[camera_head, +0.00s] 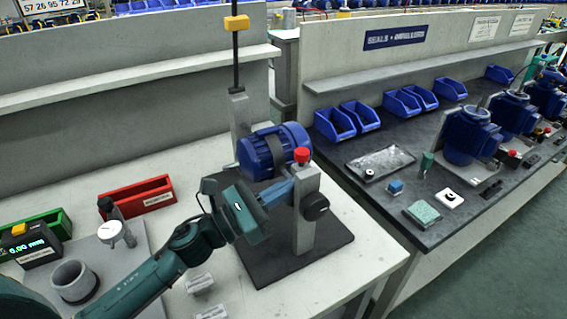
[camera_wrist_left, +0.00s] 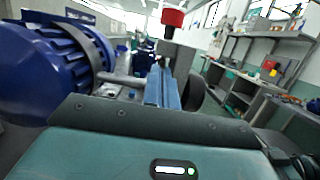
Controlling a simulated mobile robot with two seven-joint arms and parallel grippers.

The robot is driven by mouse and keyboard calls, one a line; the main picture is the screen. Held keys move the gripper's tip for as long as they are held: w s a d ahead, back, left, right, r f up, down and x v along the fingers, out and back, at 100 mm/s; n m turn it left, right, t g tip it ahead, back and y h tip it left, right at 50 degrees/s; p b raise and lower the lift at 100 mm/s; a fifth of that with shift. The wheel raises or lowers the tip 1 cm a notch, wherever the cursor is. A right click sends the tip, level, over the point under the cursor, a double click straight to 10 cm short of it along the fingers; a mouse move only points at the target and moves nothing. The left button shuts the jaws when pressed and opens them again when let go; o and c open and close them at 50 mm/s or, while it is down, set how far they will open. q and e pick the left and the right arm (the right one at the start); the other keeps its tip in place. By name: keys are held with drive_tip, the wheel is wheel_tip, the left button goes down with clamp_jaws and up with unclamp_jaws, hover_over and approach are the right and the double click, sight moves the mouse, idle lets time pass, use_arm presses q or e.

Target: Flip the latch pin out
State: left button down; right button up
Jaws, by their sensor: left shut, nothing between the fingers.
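A blue motor (camera_head: 275,150) is held sideways in a stand with a black base plate (camera_head: 318,256). It fills the left of the left wrist view (camera_wrist_left: 50,75). A grey post (camera_head: 305,230) stands at its right end, with a red cap (camera_head: 302,155) on top and a black round knob (camera_head: 316,206) on its side. The red cap also shows in the left wrist view (camera_wrist_left: 173,18). Which part is the latch pin I cannot tell for certain. My left gripper (camera_head: 287,190) is shut and empty, its blue fingers beside the post; contact is unclear. My right gripper is not in view.
A tall rear post (camera_head: 240,118) carries a black rod with a yellow block (camera_head: 236,23). A red bin (camera_head: 138,197), green bin (camera_head: 38,228) and grey cup (camera_head: 73,280) are at left. A dark bench (camera_head: 430,170) with blue bins and motors stands right, across a gap.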

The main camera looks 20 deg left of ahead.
sight(300, 165)
use_arm(q)
wheel_tip(300, 165, up, 4)
drive_tip(key=shift+s+f+p, duration=0.1)
drive_tip(key=shift+f+p, duration=0.05)
drive_tip(key=shift+p, duration=0.7)
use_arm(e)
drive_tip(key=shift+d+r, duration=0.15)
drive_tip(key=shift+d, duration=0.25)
use_arm(q)
drive_tip(key=shift+a, duration=0.1)
